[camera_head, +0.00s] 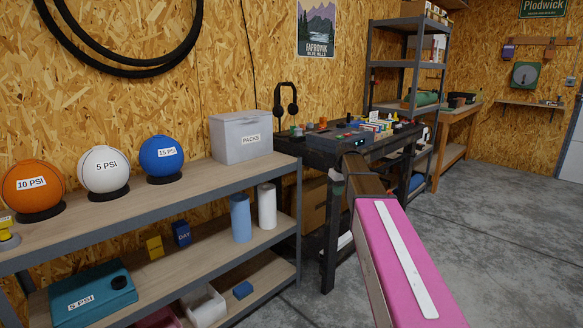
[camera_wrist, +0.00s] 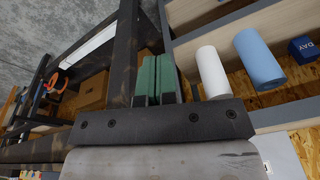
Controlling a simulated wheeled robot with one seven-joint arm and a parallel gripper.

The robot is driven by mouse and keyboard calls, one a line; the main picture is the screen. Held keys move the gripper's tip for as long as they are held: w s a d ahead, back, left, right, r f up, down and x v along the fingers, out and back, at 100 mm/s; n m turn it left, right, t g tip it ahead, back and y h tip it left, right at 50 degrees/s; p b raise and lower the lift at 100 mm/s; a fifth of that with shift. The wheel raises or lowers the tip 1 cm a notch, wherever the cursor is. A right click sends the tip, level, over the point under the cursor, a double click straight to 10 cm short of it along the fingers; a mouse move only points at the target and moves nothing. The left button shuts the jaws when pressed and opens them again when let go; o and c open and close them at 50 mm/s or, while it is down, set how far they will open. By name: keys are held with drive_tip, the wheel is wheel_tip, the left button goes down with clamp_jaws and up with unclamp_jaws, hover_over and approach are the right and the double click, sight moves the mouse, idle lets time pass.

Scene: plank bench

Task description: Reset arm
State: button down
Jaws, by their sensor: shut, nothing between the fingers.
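My gripper (camera_wrist: 156,66) shows in the wrist view as two green fingers pressed side by side. It is shut and empty. In the wrist view it is close to the dark workbench frame, beside the shelf that holds the paper rolls. In the head view my pink arm, with a white strip on top, reaches in from the lower right toward the front of the dark workbench (camera_head: 318,158). I cannot make out the fingers clearly there.
The left shelf unit (camera_head: 190,180) holds three balls, a grey bin (camera_head: 240,136), a white roll (camera_head: 267,206) and a blue roll (camera_head: 241,218). Small items and headphones (camera_head: 286,100) crowd the workbench top. The concrete floor (camera_head: 500,230) on the right is clear.

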drive_tip(key=s+f+m+g+h, duration=0.1)
drive_tip(key=s+f+m, duration=0.4)
drive_tip(key=s+f, duration=1.9)
drive_tip(key=s, duration=0.3)
drive_tip(key=shift+s+f, duration=0.3)
drive_tip(key=shift+f, duration=0.05)
